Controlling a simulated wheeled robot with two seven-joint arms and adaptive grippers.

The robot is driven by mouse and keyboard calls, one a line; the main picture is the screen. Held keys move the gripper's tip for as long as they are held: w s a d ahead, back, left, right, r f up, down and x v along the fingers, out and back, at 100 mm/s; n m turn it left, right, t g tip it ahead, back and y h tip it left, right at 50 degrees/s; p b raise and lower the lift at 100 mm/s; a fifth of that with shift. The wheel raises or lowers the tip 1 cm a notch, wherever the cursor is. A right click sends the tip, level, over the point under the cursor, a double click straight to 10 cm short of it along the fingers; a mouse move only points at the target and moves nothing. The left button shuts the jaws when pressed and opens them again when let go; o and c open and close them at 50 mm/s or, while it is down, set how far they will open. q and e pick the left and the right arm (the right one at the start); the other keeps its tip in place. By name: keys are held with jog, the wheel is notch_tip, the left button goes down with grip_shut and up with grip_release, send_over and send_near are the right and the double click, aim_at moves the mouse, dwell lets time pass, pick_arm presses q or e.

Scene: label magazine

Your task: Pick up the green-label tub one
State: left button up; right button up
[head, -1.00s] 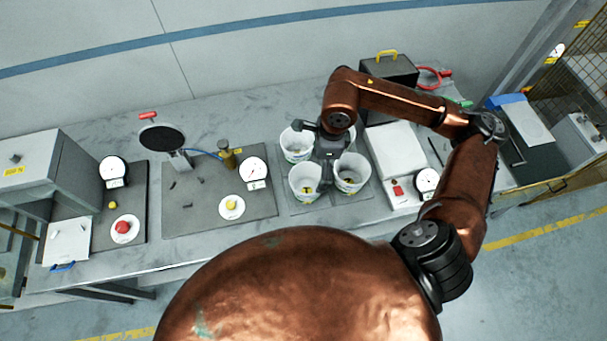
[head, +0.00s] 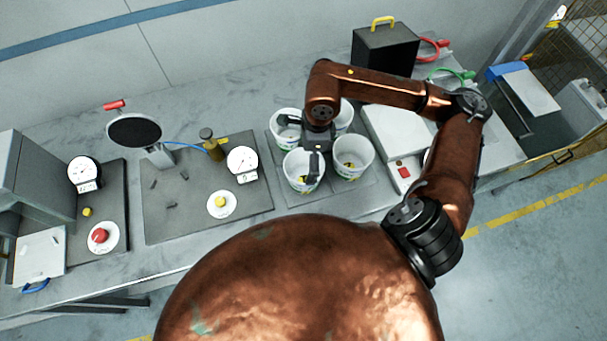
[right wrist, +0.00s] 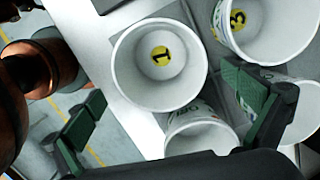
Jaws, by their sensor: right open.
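Several white tubs stand in a cluster on a dark mat. In the right wrist view, one tub (right wrist: 124,78) has a yellow disc marked 1 inside on its bottom. Another tub beside it (right wrist: 300,45) has a disc marked 3. Green marks show on some outer walls, but tub one's own label is not clear. In the head view, the front left tub (head: 292,181) and front right tub (head: 366,160) show yellow inside. My right gripper (head: 301,145) is open and empty above the cluster. Its fingers (right wrist: 165,92) are spread apart in the wrist view. My left gripper is out of view.
The back left tub (head: 281,133) and back right tub (head: 345,116) are close behind. A white box (head: 385,125) stands right of the cluster. A dark board (head: 165,215) with a gauge (head: 242,160) lies left. A black case (head: 385,50) is at the back.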

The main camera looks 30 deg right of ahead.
send_near(301, 181)
jog(key=shift+f+p, duration=0.45)
jog(key=shift+f, duration=0.15)
jog(key=shift+w+a+f+p, duration=0.15)
jog(key=shift+f+p, duration=0.1)
jog(key=shift+f, duration=0.85)
jog(key=shift+w+a+f+p, duration=0.1)
jog(key=shift+f+p, duration=0.1)
jog(key=shift+f, duration=0.9)
jog(key=shift+c, duration=0.7)
jog(key=c, duration=0.7)
